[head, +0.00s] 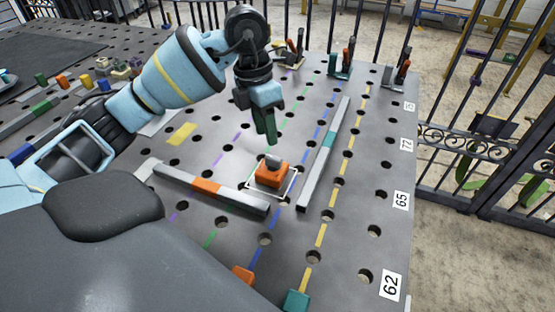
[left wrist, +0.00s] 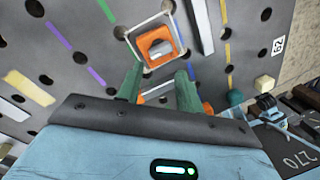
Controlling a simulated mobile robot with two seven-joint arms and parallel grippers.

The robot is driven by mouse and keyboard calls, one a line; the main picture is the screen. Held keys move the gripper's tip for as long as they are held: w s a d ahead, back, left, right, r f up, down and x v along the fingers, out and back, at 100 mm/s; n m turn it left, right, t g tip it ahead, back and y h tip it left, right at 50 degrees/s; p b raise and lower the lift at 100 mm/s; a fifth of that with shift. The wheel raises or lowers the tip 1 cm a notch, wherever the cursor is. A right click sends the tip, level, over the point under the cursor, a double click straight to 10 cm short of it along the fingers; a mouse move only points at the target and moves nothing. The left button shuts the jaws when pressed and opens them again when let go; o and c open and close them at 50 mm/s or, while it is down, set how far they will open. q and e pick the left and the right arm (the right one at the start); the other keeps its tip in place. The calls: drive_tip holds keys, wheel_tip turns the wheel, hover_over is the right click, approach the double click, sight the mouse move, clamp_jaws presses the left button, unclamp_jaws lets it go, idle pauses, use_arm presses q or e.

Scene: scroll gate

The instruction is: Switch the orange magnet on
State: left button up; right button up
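The orange magnet (head: 271,177) stands on the perforated grey table inside a white square outline. A grey knob (head: 272,161) is on its top. In the left wrist view the magnet (left wrist: 149,42) and its knob (left wrist: 161,49) show beyond the fingertips. My left gripper (head: 266,135) has green fingers, points down and is above and slightly behind the magnet, apart from it. In the left wrist view its two fingers (left wrist: 158,78) are spread with nothing gripped between them. My right gripper is not in view.
A grey bar with an orange band (head: 207,187) lies left of the magnet, and one with a teal band (head: 328,143) lies right. An orange block (head: 243,275) and a teal block (head: 296,300) are near the front. Tool holders (head: 340,66) stand along the back edge.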

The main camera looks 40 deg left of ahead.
sight(272, 157)
use_arm(q)
drive_tip(key=m+b, duration=0.1)
drive_tip(key=m, duration=0.1)
drive_tip(key=m+h+b, duration=0.1)
drive_tip(key=m, duration=0.1)
drive_tip(key=a+f+m+b, duration=0.1)
drive_tip(key=m, duration=0.1)
drive_tip(key=shift+s+a+f, duration=0.1)
drive_tip(key=m, duration=0.1)
drive_tip(key=r+m+h+b, duration=0.1)
drive_tip(key=m, duration=0.1)
drive_tip(key=m+t+b, duration=0.1)
drive_tip(key=shift+s+a+r+m, duration=0.15)
drive_tip(key=shift+s+a+m, duration=0.05)
drive_tip(key=shift+a+m, duration=0.1)
drive_tip(key=shift+d, duration=0.1)
drive_tip(key=shift+b+x, duration=0.35)
drive_tip(key=shift+x, duration=3.55)
clamp_jaws()
